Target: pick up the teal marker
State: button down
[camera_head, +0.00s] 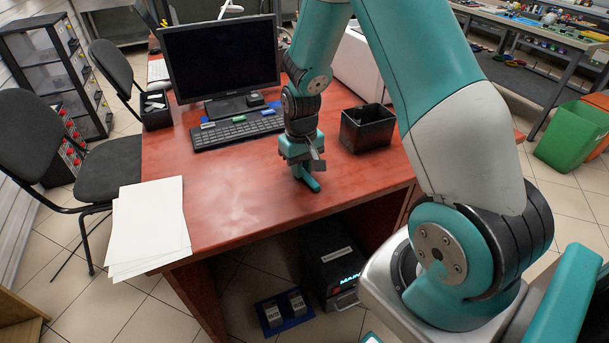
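My gripper (307,172) points down over the red-brown desk, right of the keyboard and left of the black bin. Its fingers are small and partly overlap in this view, so I cannot tell whether it is open or shut. A short teal piece (312,185) shows at its lower end, close to the desktop; I cannot tell whether it is the teal marker or a fingertip. A small green marker-like item (238,119) and a blue one (268,112) lie along the back of the keyboard.
The desk (235,205) is clear in front of the keyboard (235,132). A monitor (220,58) stands behind it. A black open bin (367,130) stands right of my gripper. White papers (150,225) overhang the left front edge. A chair (105,165) stands left.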

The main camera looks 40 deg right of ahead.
jog(key=shift+r, duration=0.1)
dwell(0.5)
notch_tip(320, 180, up, 20)
jog(key=p, duration=0.1)
jog(key=c, duration=1.6)
grip_release()
jog(key=shift+c, duration=1.1)
